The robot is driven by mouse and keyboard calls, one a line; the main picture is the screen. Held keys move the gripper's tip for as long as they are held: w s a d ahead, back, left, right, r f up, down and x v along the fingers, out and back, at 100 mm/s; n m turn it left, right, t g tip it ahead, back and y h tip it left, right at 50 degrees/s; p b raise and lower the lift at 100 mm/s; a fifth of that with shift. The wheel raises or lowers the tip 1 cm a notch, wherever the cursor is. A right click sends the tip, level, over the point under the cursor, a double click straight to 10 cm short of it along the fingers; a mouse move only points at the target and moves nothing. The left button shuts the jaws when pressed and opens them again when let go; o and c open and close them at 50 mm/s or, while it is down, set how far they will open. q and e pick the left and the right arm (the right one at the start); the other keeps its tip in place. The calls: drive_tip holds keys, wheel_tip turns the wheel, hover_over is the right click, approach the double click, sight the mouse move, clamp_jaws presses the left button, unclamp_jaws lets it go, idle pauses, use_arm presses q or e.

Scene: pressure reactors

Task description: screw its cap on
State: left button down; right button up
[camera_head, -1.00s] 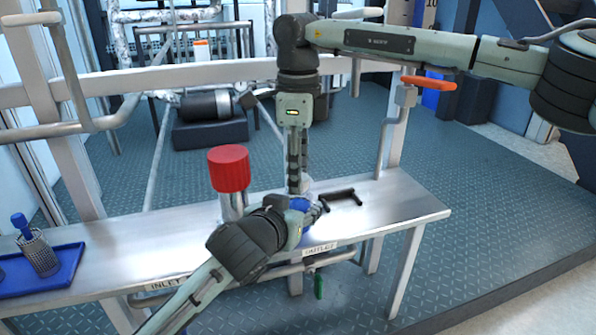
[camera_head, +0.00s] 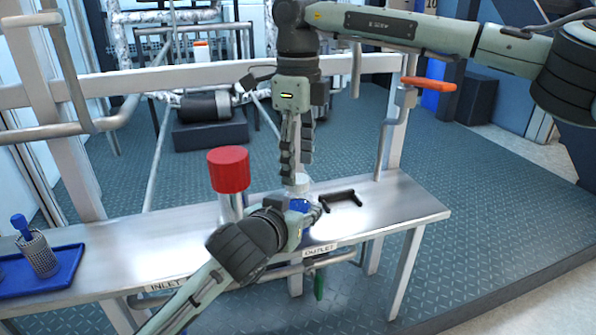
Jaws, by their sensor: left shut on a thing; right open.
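My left gripper (camera_head: 306,208) is shut on a small blue object (camera_head: 298,205) above the bench, near the outlet label. The gripper hides much of it. A pale, whitish piece (camera_head: 298,183) shows just above the blue part; it looks like the cap or top, but I cannot tell whether it is seated or threaded. My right gripper (camera_head: 297,168) points straight down over the pale piece. Its fingers are spread and appear empty, with the tips close to the top of that piece.
A red-topped metal cylinder (camera_head: 229,170) stands left of the grippers. A black handle-shaped bar (camera_head: 342,200) lies to the right on the steel bench (camera_head: 405,203). A blue tray (camera_head: 62,272) with a mesh cup (camera_head: 40,255) is at far left. An orange valve lever (camera_head: 428,84) is at upper right.

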wheel_tip(320, 180, up, 10)
drive_tip(key=shift+f, duration=0.25)
use_arm(q)
drive_tip(key=c, duration=0.7)
unclamp_jaws()
drive_tip(key=v, duration=1.2)
